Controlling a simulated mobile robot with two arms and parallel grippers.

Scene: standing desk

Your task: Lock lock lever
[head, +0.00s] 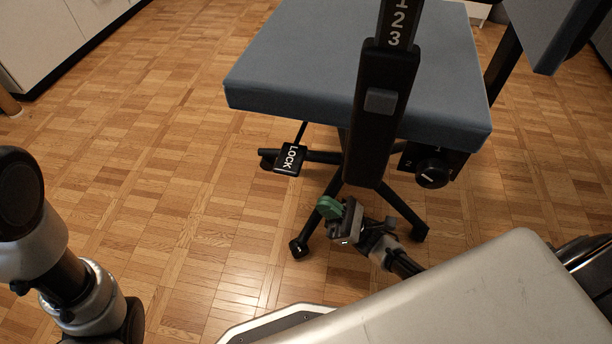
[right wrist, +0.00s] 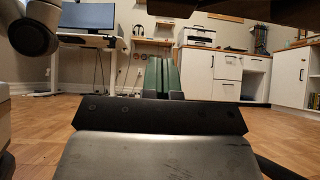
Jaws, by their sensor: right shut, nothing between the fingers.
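The lock lever (head: 290,159) is a black paddle with LOCK in white letters. It sticks out on a thin rod from under the left side of the blue chair seat (head: 300,62) in the head view. My right gripper (head: 327,207) is shut and empty, with green fingertips. It appears below and to the right of the lever, in front of the chair's legs, and apart from the lever. In the right wrist view its green fingers (right wrist: 162,76) are together and point across the room. The lever is not seen there. My left arm shows at the left edge of the head view, its gripper out of view.
The black upright post (head: 381,120) with a grey button and numbers stands in front of the seat. A round knob (head: 432,174) sits under the seat's right side. The chair's black legs (head: 408,214) spread below. Parquet floor (head: 190,180) is clear to the left.

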